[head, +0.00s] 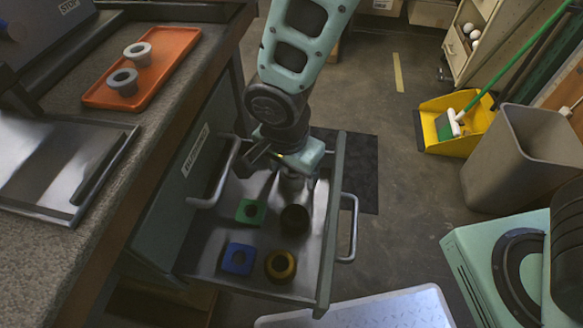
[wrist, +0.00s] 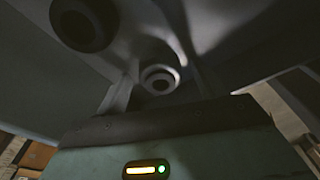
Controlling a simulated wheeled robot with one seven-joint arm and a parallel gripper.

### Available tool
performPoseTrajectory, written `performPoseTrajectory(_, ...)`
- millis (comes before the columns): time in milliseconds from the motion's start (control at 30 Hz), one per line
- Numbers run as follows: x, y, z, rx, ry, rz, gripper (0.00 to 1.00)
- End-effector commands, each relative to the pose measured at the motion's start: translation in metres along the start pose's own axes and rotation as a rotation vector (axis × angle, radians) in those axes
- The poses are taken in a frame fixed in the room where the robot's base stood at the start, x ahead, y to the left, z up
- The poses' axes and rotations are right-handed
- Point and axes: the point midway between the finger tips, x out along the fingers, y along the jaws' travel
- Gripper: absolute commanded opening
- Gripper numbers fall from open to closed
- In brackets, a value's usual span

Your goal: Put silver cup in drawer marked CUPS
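A small silver-grey ring-topped cup shows between my fingers in the wrist view (wrist: 160,78). In the head view a silvery piece, likely the same cup (head: 291,181), shows just under my gripper (head: 288,172), mostly hidden by it. My gripper points down inside an open drawer (head: 208,262). Fingers lie on both sides of the cup; whether they press on it I cannot tell.
The drawer also holds a green block (head: 250,211), a blue block (head: 238,258), a dark round part (head: 294,219) and a yellow-brown ring (head: 280,266). The counter (head: 40,250) lies left. A grey bin (head: 520,160) and yellow dustpan (head: 450,120) stand right.

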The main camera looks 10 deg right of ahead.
Motion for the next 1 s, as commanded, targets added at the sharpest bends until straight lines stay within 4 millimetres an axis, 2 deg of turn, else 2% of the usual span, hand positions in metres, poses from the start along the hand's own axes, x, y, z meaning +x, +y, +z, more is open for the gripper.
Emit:
performPoseTrajectory(133, -0.005, 0.0, -0.001, 0.001, 0.0, 0.0, 0.7)
performPoseTrajectory(233, -0.016, -0.001, -0.001, 0.0, 0.0, -0.003, 0.7)
performPoseTrajectory(500, -0.073, -0.001, -0.001, -0.001, 0.0, -0.005, 0.7)
performPoseTrajectory(700, -0.107, -0.001, -0.001, 0.001, 0.0, -0.003, 0.7)
performPoseTrajectory(833, -0.119, -0.001, 0.0, 0.0, 0.0, -0.002, 0.7)
performPoseTrajectory(1000, -0.124, 0.0, 0.0, 0.0, 0.0, 0.0, 0.7)
